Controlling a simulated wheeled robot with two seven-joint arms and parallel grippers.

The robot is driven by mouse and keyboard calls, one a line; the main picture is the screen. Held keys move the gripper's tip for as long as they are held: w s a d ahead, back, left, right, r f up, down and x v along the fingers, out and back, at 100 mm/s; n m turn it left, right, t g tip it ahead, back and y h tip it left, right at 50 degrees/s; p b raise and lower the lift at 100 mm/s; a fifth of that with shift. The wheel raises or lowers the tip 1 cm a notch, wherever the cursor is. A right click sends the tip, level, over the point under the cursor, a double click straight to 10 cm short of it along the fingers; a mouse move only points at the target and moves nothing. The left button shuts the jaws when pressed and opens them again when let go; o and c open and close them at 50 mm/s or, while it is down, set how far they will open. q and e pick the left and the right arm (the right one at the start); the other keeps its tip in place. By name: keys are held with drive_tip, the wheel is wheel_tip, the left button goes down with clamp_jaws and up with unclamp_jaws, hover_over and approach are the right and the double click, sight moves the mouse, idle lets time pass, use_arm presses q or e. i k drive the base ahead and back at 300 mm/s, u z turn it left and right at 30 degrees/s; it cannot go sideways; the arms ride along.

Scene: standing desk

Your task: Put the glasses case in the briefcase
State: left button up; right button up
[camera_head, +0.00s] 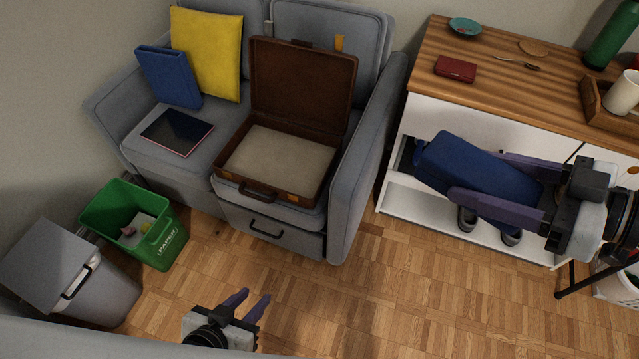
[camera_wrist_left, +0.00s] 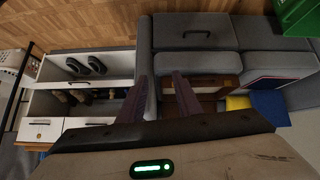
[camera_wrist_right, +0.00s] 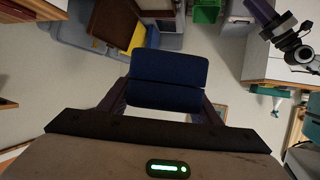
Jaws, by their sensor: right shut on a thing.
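The glasses case, a dark blue elongated box (camera_head: 462,160), is held between the purple fingers of my right gripper (camera_head: 472,176), in front of the white cabinet and above the floor. It also shows between the fingers in the right wrist view (camera_wrist_right: 168,72), with a seam across it. The brown briefcase (camera_head: 303,85) stands open on the grey sofa, its lid raised at the back and its pale lining bare in the head view. My left gripper (camera_head: 250,299) is open and empty over the floor, in front of the sofa.
On the sofa, a tablet (camera_head: 177,132), a blue cushion or box (camera_head: 168,78) and a yellow cushion (camera_head: 208,50) lie left of the briefcase. The wood-topped cabinet (camera_head: 425,60) holds a red wallet (camera_head: 455,68). A green paper bin (camera_head: 172,247) and grey bin (camera_head: 50,265) stand left.

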sight(292, 162)
drive_tip(key=k, duration=0.1)
drive_tip(key=u, duration=1.75)
drive_tip(key=i, duration=1.25)
drive_tip(key=z, duration=1.8)
